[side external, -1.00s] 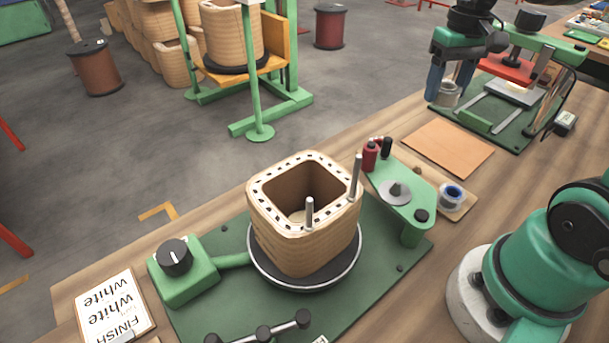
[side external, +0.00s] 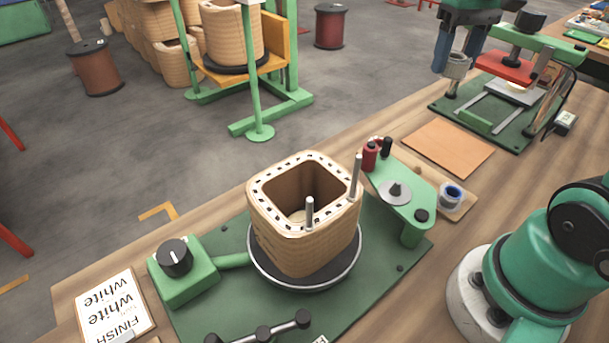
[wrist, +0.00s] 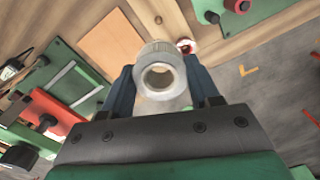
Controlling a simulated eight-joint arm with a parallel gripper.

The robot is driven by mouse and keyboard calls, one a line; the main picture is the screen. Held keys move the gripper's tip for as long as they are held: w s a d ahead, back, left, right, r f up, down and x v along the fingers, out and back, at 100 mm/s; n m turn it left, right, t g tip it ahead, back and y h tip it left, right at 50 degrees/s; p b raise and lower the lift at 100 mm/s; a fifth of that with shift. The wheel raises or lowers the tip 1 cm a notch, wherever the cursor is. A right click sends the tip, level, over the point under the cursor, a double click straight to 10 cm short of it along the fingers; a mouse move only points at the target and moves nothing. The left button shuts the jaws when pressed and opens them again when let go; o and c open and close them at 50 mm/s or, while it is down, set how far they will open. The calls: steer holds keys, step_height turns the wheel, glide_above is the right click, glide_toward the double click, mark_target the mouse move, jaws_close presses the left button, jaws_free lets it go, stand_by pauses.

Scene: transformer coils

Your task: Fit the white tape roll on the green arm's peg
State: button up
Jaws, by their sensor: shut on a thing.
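My gripper (side external: 457,65) is high at the upper right of the side view, with its blue fingers shut on a white tape roll (side external: 457,68). In the wrist view the roll (wrist: 160,76) sits between the fingers, its open bore facing the camera. The green arm (side external: 408,203) stands at the right of the winding base, with a short peg (side external: 397,188) rising from a grey disc. The peg is bare. The held roll is well apart from it, up and to the right in the side view.
A square wound coil (side external: 290,235) stands on a round turntable beside two upright metal pins. A tan sheet (side external: 447,147) and a red-and-green press (side external: 500,95) are farther back.

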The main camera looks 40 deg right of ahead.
mark_target(399, 183)
steer(key=s+a+f+n, duration=0.1)
steer(key=a+n, duration=0.1)
steer(key=a, duration=0.2)
steer(key=s+a+f+n, duration=0.1)
steer(key=a+f+n, duration=0.1)
steer(key=a, duration=0.2)
steer(key=s+a+f+n, duration=0.1)
steer(key=a, duration=0.3)
steer(key=shift+s+a+f+n, duration=0.1)
steer(key=shift+a+f+n, duration=0.15)
steer(key=shift+n, duration=0.15)
steer(key=shift+a+f, duration=0.1)
steer(key=shift+f, duration=2.8)
steer(key=shift+f, duration=0.5)
steer(key=shift+f, duration=0.35)
steer(key=shift+f, duration=0.25)
steer(key=shift+f, duration=0.35)
steer(key=shift+s, duration=0.1)
